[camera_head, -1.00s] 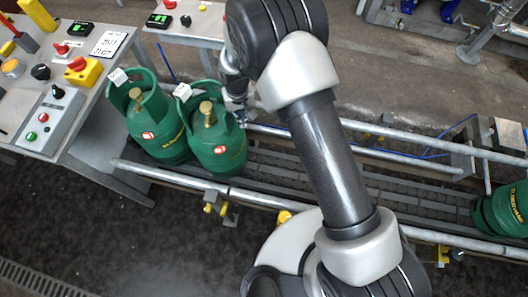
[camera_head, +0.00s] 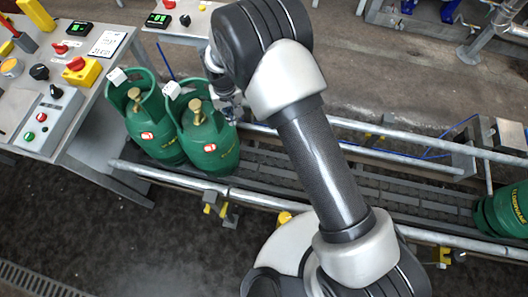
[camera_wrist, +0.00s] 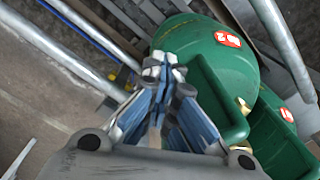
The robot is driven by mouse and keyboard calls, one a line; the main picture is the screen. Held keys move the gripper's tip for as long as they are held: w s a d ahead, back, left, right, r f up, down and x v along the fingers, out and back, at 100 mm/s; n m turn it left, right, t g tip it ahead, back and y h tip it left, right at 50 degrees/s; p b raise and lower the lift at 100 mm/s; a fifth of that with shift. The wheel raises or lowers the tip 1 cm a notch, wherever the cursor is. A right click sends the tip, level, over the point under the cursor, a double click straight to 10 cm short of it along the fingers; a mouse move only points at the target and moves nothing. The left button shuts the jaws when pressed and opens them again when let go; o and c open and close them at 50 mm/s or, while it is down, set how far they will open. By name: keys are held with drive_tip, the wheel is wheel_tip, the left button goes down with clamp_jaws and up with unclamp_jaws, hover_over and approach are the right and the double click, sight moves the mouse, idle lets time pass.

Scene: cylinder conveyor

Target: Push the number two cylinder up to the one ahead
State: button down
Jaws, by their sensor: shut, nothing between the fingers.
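Two green gas cylinders stand upright side by side on the conveyor (camera_head: 290,172) at the left in the head view. The left one (camera_head: 146,128) is the one ahead; the number two cylinder (camera_head: 212,150) is just right of it, and I cannot tell whether their bodies touch. My gripper (camera_head: 234,112) is at the number two cylinder's right side, near its collar, partly hidden by my arm. In the wrist view my shut, empty fingers (camera_wrist: 163,66) lie against or very close to the green cylinder (camera_wrist: 205,62); the other (camera_wrist: 278,125) shows behind it.
A third green cylinder (camera_head: 505,208) stands at the far right end of the conveyor. Metal rails (camera_head: 258,200) run along both sides of the belt. A control bench (camera_head: 88,115) with buttons stands at the left. The belt between is clear.

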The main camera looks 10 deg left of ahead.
drive_tip(key=shift+r, duration=0.1)
wheel_tip(320, 180, up, 11)
drive_tip(key=p, duration=0.7)
drive_tip(key=shift+d, duration=0.3)
idle(0.3)
